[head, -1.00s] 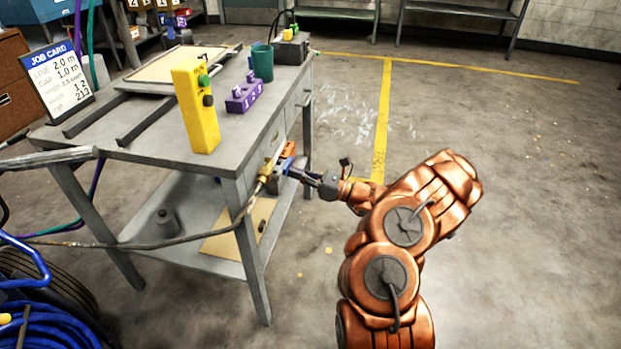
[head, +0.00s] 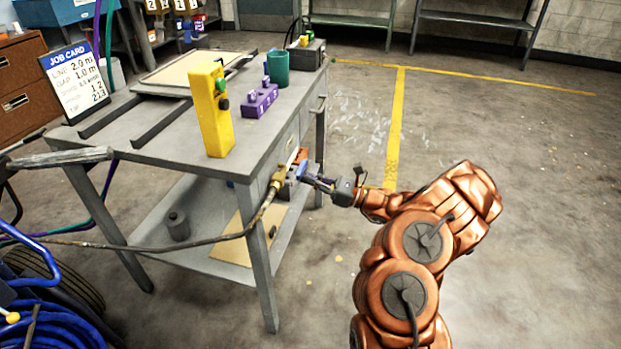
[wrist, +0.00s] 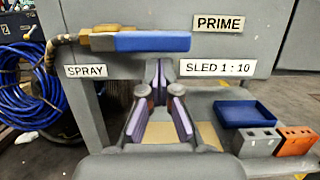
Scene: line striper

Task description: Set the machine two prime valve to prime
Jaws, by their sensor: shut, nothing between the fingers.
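The valve has a brass body (wrist: 98,40) and a blue lever (wrist: 152,41) in the wrist view. The lever lies level and points right, below the PRIME label (wrist: 225,23). The SPRAY label (wrist: 86,71) is lower left. In the head view the brass fitting (head: 277,181) sits on the near side of the grey bench, with the blue lever (head: 301,170) beside it. My gripper (wrist: 158,72) is shut and empty, its tips just below the lever in the wrist view. I cannot tell whether they touch it. In the head view my gripper (head: 308,181) reaches in from the right.
A SLED 1 : 10 label (wrist: 218,68) is right of my fingers. A blue tray (wrist: 245,114), a grey block (wrist: 258,142) and an orange block (wrist: 296,140) are at lower right. A hose (head: 215,238) runs left from the valve. Floor right of the bench is clear.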

